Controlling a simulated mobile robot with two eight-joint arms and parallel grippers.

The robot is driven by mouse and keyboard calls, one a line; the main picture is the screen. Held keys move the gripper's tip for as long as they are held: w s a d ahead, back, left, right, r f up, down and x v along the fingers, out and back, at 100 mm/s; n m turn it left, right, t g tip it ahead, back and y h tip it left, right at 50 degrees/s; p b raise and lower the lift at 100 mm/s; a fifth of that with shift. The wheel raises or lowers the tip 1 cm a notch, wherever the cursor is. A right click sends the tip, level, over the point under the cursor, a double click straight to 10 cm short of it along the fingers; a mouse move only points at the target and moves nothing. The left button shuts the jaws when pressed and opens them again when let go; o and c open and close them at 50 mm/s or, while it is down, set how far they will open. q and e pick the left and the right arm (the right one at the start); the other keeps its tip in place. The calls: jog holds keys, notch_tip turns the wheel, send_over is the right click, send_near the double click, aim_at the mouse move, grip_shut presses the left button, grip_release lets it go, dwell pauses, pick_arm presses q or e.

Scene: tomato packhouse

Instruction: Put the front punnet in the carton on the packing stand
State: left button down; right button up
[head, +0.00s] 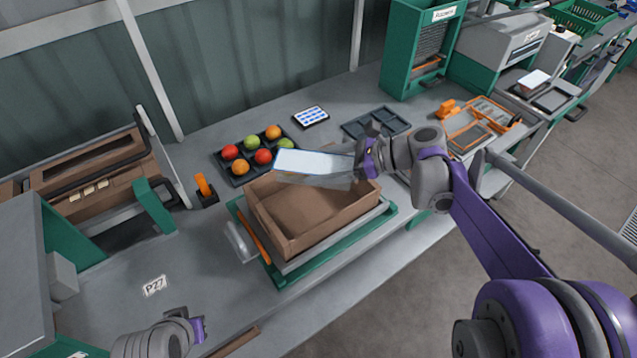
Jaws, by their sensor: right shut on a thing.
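The clear punnet (305,161) with a pale, flat top is held by my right gripper (362,163) at its right end. It hangs over the back edge of the carton and looks slightly tilted. The brown open carton (268,233) sits on the packing stand (385,216), which has a grey top and a green frame. The visible part of the carton floor is bare; the back part is hidden by the punnet. My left gripper (198,328) is low at the left over the bench, away from the carton, and its jaws are not clear.
Behind the carton, a dark tray (222,157) holds several tomatoes. An empty dark tray (352,127) and a blue-marked card (311,117) lie nearby. An orange-handled tool (203,187) stands left. A clear scoop-like item (238,243) is beside the stand. The bench around the P27 label (155,286) is clear.

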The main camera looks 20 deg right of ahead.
pick_arm(q)
jog(key=shift+f, duration=0.25)
pick_arm(e)
jog(key=shift+w+f, duration=0.1)
jog(key=shift+f, duration=2.5)
pick_arm(q)
jog(key=shift+f, duration=0.1)
pick_arm(e)
jog(key=shift+f, duration=0.1)
pick_arm(q)
jog(key=shift+s+f+b, duration=0.1)
jog(key=shift+f+b, duration=0.35)
jog(key=shift+b, duration=0.25)
pick_arm(e)
jog(key=shift+f, duration=0.5)
jog(key=o, duration=1.1)
jog(key=shift+c, duration=0.2)
pick_arm(q)
jog(key=shift+r+p, duration=0.45)
jog(key=shift+r, duration=0.05)
jog(key=shift+f, duration=0.2)
pick_arm(e)
jog(key=r+v, duration=0.1)
jog(key=v, duration=1.1)
jog(key=shift+r, duration=0.2)
jog(key=shift+a, duration=0.1)
